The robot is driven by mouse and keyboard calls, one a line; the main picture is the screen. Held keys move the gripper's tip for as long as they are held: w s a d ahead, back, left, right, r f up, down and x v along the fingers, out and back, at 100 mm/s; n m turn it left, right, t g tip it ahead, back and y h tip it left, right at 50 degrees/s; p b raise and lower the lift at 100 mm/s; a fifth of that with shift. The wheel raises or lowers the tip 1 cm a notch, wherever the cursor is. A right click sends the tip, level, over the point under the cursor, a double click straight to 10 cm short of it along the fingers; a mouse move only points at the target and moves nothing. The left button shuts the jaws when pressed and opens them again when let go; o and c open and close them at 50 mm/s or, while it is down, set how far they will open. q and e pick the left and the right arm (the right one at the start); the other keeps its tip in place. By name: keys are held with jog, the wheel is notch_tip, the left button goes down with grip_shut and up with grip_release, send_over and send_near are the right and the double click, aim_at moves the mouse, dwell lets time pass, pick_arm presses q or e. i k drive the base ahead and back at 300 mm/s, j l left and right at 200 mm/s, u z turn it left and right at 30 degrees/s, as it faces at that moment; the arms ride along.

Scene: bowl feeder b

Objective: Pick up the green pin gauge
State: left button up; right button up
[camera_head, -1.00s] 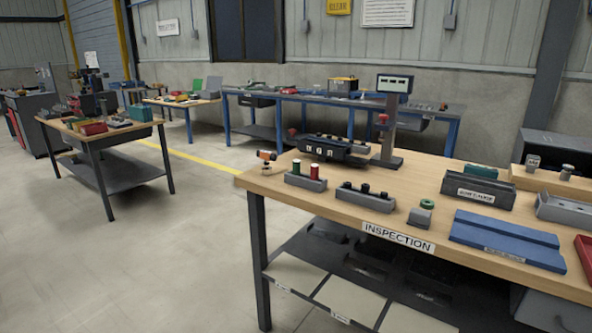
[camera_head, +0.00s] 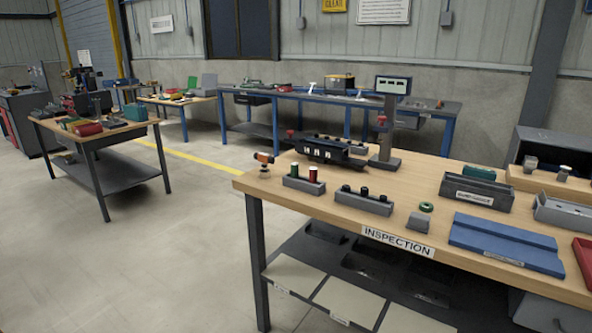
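The green pin gauge (camera_head: 294,171) stands upright in a small grey holder (camera_head: 303,185) near the left end of the inspection table (camera_head: 408,169). A red pin gauge (camera_head: 313,174) stands beside it on the right in the same holder. A green ring (camera_head: 426,207) sits on a small grey block (camera_head: 419,220) further right. Neither of my grippers shows in the head view.
A grey holder with several black pieces (camera_head: 364,200) stands right of the pin holder. An orange and black tool (camera_head: 264,159) is at the table's left corner. A dark fixture (camera_head: 321,150) and a gauge stand (camera_head: 387,128) are behind. Floor (camera_head: 130,260) to the left is clear.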

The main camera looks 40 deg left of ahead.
aim_at(295, 165)
jog(key=i+j+z, duration=0.2)
jog(key=j, duration=0.45)
jog(key=j+z, duration=0.15)
jog(key=j, duration=0.5)
jog(key=i+j+z, duration=0.2)
jog(key=j, duration=0.5)
jog(key=k+l, duration=0.05)
jog(key=k, duration=0.05)
